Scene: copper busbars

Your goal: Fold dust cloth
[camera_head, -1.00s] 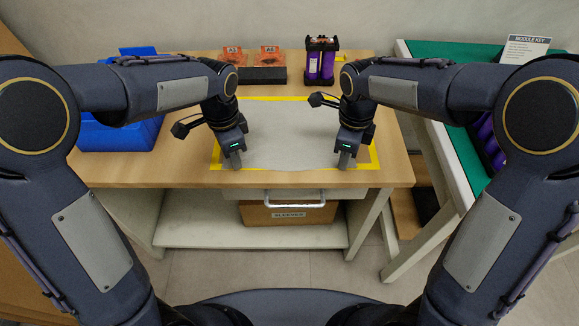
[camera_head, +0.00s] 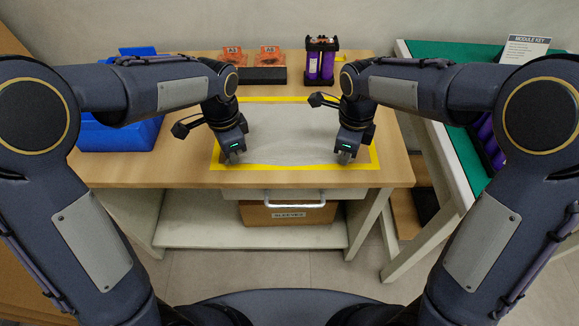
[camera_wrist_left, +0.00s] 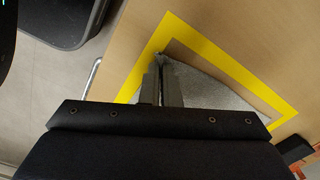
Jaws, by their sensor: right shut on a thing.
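The light grey dust cloth (camera_head: 290,135) lies inside the yellow-taped rectangle on the wooden table. My left gripper (camera_head: 232,158) is at its near left corner, and my right gripper (camera_head: 345,158) is at its near right corner. In the left wrist view, the left fingers (camera_wrist_left: 163,65) are close together with a corner of the cloth (camera_wrist_left: 210,88) at their tips, and the edge beside them looks slightly raised. The right gripper is shut on the cloth; its fingertips are small and partly hidden by its own body.
A blue bin (camera_head: 120,135) stands at the left. Two orange labelled items on a dark block (camera_head: 262,76) and a black rack with purple cells (camera_head: 320,62) stand behind the cloth. A green-topped table (camera_head: 465,165) is at the right.

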